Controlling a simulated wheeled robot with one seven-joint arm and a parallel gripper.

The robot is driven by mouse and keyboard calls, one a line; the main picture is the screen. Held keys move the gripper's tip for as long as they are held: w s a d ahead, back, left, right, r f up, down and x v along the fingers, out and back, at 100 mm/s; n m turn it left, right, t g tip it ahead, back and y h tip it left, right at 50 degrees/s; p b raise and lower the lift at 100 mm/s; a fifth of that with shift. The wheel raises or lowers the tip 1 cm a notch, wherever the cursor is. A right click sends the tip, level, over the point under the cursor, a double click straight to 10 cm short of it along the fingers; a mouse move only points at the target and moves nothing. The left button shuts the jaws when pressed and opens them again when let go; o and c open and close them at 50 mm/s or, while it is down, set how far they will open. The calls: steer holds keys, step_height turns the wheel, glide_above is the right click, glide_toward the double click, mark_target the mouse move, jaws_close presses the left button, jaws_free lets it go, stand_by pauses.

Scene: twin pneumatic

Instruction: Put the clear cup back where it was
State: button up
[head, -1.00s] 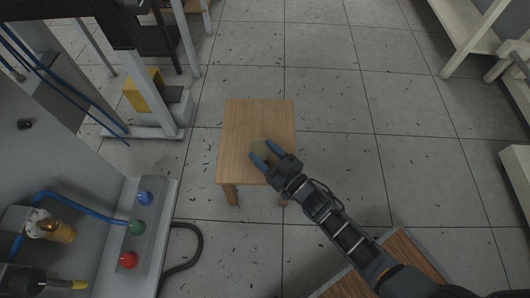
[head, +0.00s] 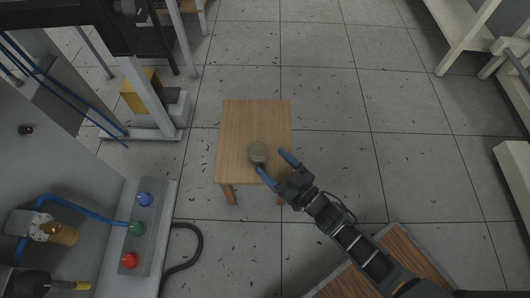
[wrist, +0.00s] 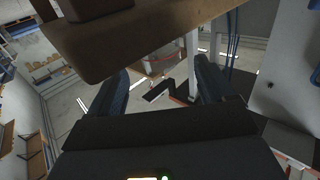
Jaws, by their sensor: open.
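The clear cup (head: 258,152) stands on the small wooden table (head: 243,118). In the head view it looks like a greenish round shape seen from above, in the front half of the top, right of its middle. My gripper (head: 277,167) is open, with its blue fingers spread at the table's front right. The left finger's tip is close to the cup's lower edge; I cannot tell whether they touch. The right finger is apart from the cup. In the wrist view my open gripper (wrist: 160,90) shows dark fingers with nothing held between them. I cannot make out the cup there.
A panel with blue, green and red buttons (head: 137,228) is at the left. A metal frame with a yellow block (head: 138,92) stands behind it. White shelving (head: 460,35) is at the far right.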

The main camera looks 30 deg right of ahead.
steer(key=s+d, duration=0.1)
steer(key=s, duration=0.5)
steer(key=shift+s+p, duration=0.35)
steer(key=shift+p, duration=0.1)
steer(key=shift+s, duration=0.15)
steer(key=s+r+g+h, duration=0.1)
steer(key=s+r, duration=0.6)
steer(key=r, duration=0.3)
steer(key=s+a+r+m+g+h, duration=0.1)
steer(key=s+r, duration=0.6)
steer(key=r, duration=0.3)
steer(key=s+a+r+g, duration=0.1)
steer(key=s+r, duration=0.5)
steer(key=r, duration=0.4)
steer(key=shift+s+r+m+h, duration=0.35)
steer(key=shift+s+m+h, duration=0.05)
step_height(320, 180, up, 28)
steer(key=p, duration=2.7)
steer(key=shift+f+p, duration=0.15)
steer(key=shift+p, duration=0.25)
